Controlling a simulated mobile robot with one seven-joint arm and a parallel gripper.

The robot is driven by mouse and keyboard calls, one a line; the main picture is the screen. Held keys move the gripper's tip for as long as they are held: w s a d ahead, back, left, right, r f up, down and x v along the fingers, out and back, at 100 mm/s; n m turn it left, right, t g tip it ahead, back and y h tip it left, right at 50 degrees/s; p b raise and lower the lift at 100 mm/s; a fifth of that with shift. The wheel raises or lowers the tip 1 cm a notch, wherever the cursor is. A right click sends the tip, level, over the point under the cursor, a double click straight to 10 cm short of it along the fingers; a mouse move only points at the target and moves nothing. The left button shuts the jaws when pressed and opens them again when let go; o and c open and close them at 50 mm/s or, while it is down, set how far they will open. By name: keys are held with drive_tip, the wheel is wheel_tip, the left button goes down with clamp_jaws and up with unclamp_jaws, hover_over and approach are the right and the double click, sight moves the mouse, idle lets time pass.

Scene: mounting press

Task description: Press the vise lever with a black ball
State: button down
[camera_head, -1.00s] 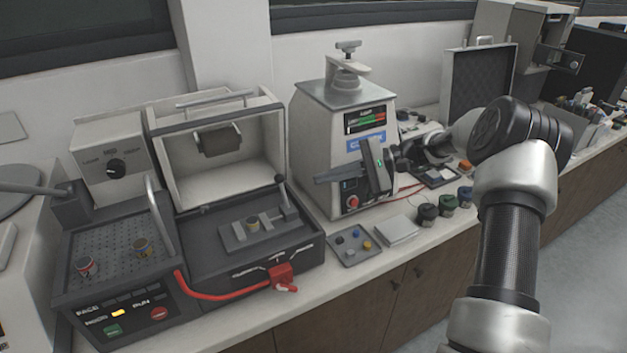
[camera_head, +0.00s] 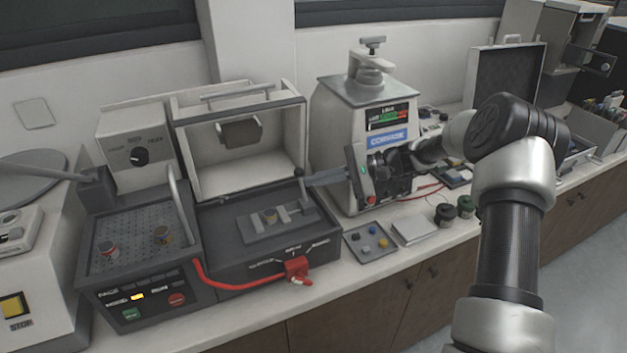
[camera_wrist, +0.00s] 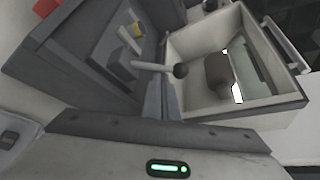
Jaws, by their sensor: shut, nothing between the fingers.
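The vise lever (camera_head: 303,187) is a thin rod topped by a black ball (camera_head: 298,172). It stands at the right of the small grey vise (camera_head: 250,230) inside the open dark machine. In the wrist view the lever (camera_wrist: 152,66) and its black ball (camera_wrist: 181,70) show near the middle. My gripper (camera_head: 309,179) is shut and empty, its fingers pointing left. In the head view its tips appear just right of the ball. I cannot tell whether they touch it. A small round sample (camera_head: 269,215) sits in the vise.
The machine's raised pale hood (camera_head: 240,180) stands behind the vise. A tall white press (camera_head: 345,120) stands close behind my gripper. In front are a red clamp-like part (camera_head: 297,268), a grey tray of coloured pieces (camera_head: 372,258) and a pale block (camera_head: 414,231).

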drive_tip(key=shift+s+d+r+n+t+y+b, duration=0.1)
drive_tip(key=shift+s+n+t+y+b, duration=0.2)
drive_tip(key=shift+b, duration=0.55)
drive_tip(key=shift+w, duration=0.1)
drive_tip(key=n+b, duration=0.1)
drive_tip(key=b, duration=0.1)
drive_tip(key=s+b, duration=0.1)
drive_tip(key=b, duration=0.1)
drive_tip(key=shift+d+n+t+y, duration=0.25)
drive_tip(key=shift+n+t+y, duration=0.05)
drive_tip(key=shift+n+y, duration=0.1)
drive_tip(key=n+y+b, duration=0.1)
drive_tip(key=b, duration=0.1)
drive_tip(key=s+n+b, duration=0.1)
drive_tip(key=n+b, duration=0.1)
drive_tip(key=b, duration=0.1)
drive_tip(key=shift+s+d+r+t+y, duration=0.1)
drive_tip(key=shift+s+d+t+y, duration=0.05)
drive_tip(key=shift+d+t+y, duration=0.2)
drive_tip(key=n+b, duration=0.1)
drive_tip(key=s+n+y+b, duration=0.1)
drive_tip(key=b, duration=0.1)
drive_tip(key=n+y+b, duration=0.1)
drive_tip(key=n+b, duration=0.1)
drive_tip(key=shift+s+d, duration=0.25)
drive_tip(key=shift+s, duration=0.1)
drive_tip(key=shift+s+d+r+n+g+y+b, duration=0.15)
drive_tip(key=shift+s+n+g+y+b, duration=0.2)
drive_tip(key=shift+n+g+y+b, duration=0.45)
drive_tip(key=shift+s, duration=0.15)
